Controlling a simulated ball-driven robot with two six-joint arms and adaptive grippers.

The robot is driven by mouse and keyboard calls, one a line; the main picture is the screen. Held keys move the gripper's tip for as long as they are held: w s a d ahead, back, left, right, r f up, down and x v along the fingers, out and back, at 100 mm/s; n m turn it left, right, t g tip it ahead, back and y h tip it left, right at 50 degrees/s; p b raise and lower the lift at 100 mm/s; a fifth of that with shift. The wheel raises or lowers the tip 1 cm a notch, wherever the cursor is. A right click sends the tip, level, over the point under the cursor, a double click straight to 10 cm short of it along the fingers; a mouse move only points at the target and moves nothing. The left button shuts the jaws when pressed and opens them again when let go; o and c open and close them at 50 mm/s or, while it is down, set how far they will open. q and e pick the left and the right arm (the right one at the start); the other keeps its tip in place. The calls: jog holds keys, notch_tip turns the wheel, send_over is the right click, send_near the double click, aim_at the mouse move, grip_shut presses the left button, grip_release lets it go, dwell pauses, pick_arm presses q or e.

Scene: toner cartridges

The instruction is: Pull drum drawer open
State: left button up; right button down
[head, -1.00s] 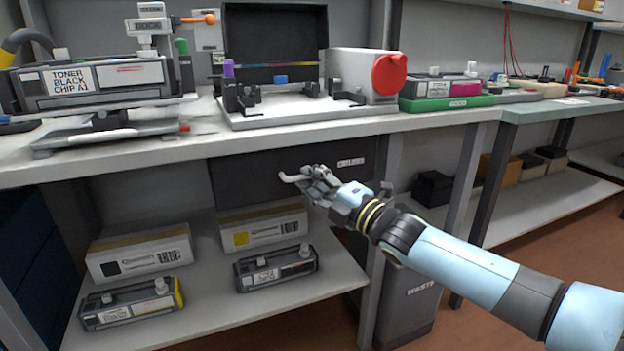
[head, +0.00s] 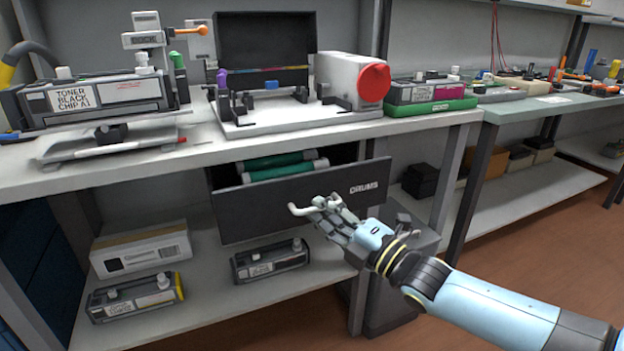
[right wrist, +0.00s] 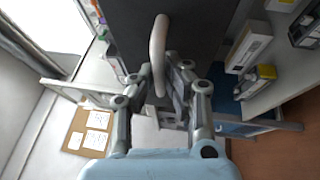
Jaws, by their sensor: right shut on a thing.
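The drum drawer (head: 270,207) is a dark drawer under the bench, labelled "DRUMS" at the right of its front. It stands partly open, and green drums (head: 285,171) with grey ends show inside. My right gripper (head: 322,206) is shut on the pale bar handle (head: 299,210) on the drawer's front. In the right wrist view the handle (right wrist: 157,50) runs between the fingers (right wrist: 158,88), with the dark drawer front behind it. My left gripper is not in view.
The bench (head: 420,124) above holds a toner cartridge (head: 95,97), a device with a red knob (head: 374,83) and a green tray (head: 432,106). Boxed and loose cartridges (head: 270,261) lie on the shelf below. A grey bin stands behind my right arm.

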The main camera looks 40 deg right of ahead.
pick_arm(q)
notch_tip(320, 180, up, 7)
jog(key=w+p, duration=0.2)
jog(key=p, duration=0.3)
jog(key=shift+p, duration=0.35)
pick_arm(e)
jog(key=s+a, duration=0.3)
jog(key=s, duration=1.1)
jog(key=shift+s+a, duration=0.25)
jog(key=shift+s, duration=0.05)
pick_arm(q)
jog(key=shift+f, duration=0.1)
pick_arm(e)
jog(key=c, duration=1.4)
grip_release()
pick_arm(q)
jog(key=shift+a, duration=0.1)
pick_arm(e)
jog(key=v, duration=1.2)
jog(key=shift+w, duration=0.1)
